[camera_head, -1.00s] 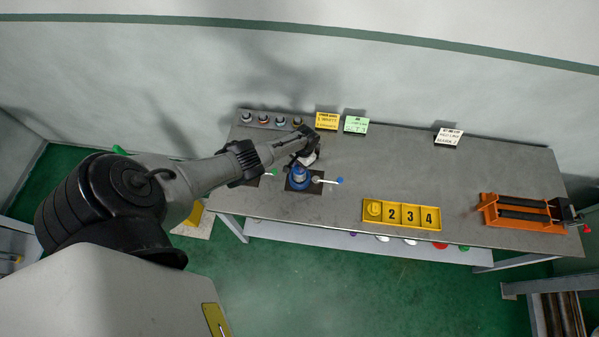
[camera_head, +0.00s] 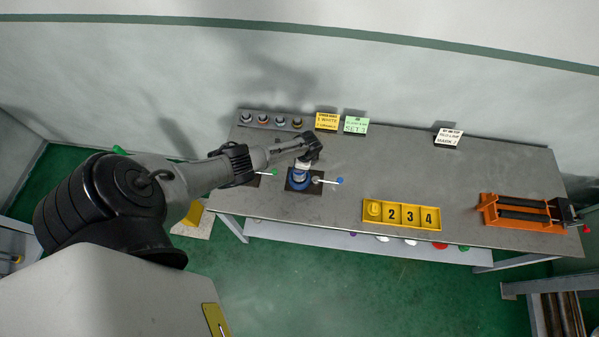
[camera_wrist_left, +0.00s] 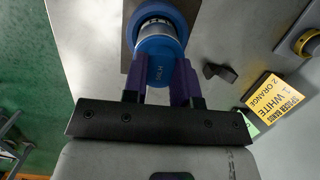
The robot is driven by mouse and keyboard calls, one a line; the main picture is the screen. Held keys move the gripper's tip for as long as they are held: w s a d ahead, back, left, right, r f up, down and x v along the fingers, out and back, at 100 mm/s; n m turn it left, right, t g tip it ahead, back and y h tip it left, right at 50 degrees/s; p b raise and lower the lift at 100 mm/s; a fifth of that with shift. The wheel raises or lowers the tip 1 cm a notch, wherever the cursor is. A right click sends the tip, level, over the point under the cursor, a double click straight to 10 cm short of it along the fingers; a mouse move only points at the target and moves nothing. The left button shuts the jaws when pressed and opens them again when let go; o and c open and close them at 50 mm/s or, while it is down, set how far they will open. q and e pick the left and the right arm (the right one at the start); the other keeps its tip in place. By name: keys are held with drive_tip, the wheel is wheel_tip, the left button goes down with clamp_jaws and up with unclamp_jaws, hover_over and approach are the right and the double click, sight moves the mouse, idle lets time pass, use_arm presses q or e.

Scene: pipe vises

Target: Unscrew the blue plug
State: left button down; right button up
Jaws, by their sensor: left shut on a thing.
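The blue vise (camera_head: 300,178) stands on a dark plate on the bench, with a blue-knobbed handle (camera_head: 340,181) at its right. In the left wrist view the blue plug (camera_wrist_left: 158,62) sits at the end of a pale pipe piece (camera_wrist_left: 156,30), in line with the blue vise (camera_wrist_left: 160,10). My left gripper (camera_head: 302,160) is directly above the blue vise. In the wrist view its purple fingers (camera_wrist_left: 163,85) lie on either side of the plug and are shut on it. The plug is mostly hidden by the hand in the head view. My right gripper is not in view.
Several small fittings (camera_head: 263,118) stand in a rack at the back left. Yellow (camera_head: 327,121), green (camera_head: 355,124) and white (camera_head: 449,137) cards stand along the back. A numbered yellow tray (camera_head: 402,228) and an orange vise (camera_head: 521,213) are to the right. The bench centre is clear.

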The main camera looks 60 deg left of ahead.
use_arm(q)
drive_tip(key=m+y, duration=0.1)
drive_tip(key=m, duration=0.5)
drive_tip(key=shift+t, duration=0.4)
drive_tip(key=m+t, duration=0.1)
drive_tip(key=m, duration=0.5)
drive_tip(key=c, duration=1)
unclamp_jaws()
drive_tip(key=shift+r, duration=0.1)
wheel_tip(320, 180, up, 2)
drive_tip(key=shift+r+p, duration=0.15)
drive_tip(key=shift+p, duration=0.75)
